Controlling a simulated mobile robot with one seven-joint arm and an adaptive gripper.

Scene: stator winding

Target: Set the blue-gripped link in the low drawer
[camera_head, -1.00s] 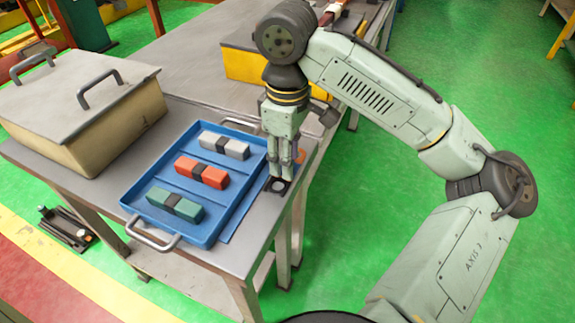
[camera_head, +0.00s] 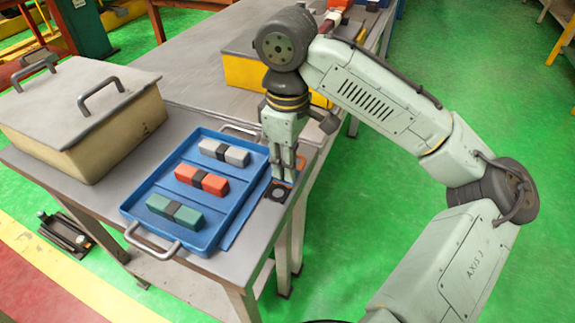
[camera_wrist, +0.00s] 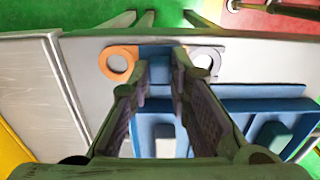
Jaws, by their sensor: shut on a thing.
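The link lies across my fingertips in the wrist view. My gripper (camera_wrist: 160,68) is shut on the blue grip. In the head view my gripper (camera_head: 283,180) points down at the table's right edge, beside the blue tray. The link's dark ring (camera_head: 278,193) shows below it; whether it touches the table I cannot tell. I cannot clearly make out a low drawer.
The blue tray (camera_head: 222,222) holds grey (camera_head: 224,152), orange (camera_head: 202,179) and green (camera_head: 174,211) blocks with dark bands. It has metal handles. A lidded box (camera_head: 80,100) stands left on the table (camera_head: 185,98). A yellow box (camera_head: 240,67) stands behind my arm.

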